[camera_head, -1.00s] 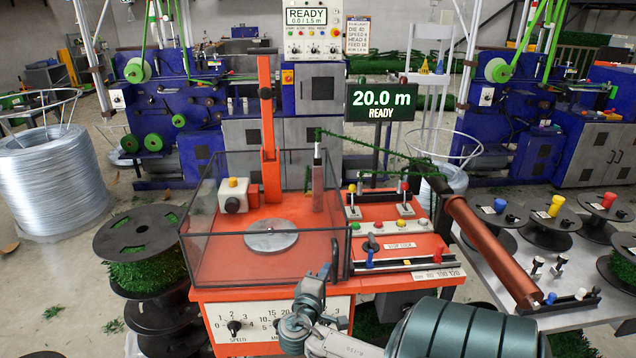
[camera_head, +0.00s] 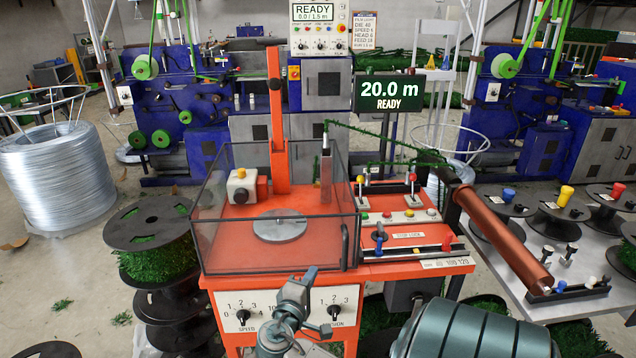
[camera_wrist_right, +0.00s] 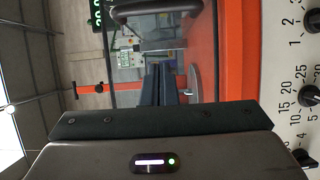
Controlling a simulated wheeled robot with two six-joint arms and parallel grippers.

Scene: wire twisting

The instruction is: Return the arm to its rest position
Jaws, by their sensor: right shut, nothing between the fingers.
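My right gripper (camera_head: 310,272) is in front of the orange twisting machine (camera_head: 262,290), low in the head view, by its front dial panel. In the right wrist view its two dark fingers (camera_wrist_right: 158,80) are together, with nothing between them. They point toward the machine's clear guard box (camera_head: 225,262). The dark guard handle (camera_head: 345,246) is just above and right of the gripper in the head view and apart from it. The handle also shows at the top of the wrist view (camera_wrist_right: 155,12). My left gripper is out of view.
The front panel has a speed dial (camera_head: 243,316) and another dial (camera_head: 333,313) close to the gripper. A spool stack (camera_head: 150,228) stands left. A copper-coloured roller (camera_head: 505,238) and side table (camera_head: 560,312) are right. Floor at the lower left is mostly clear.

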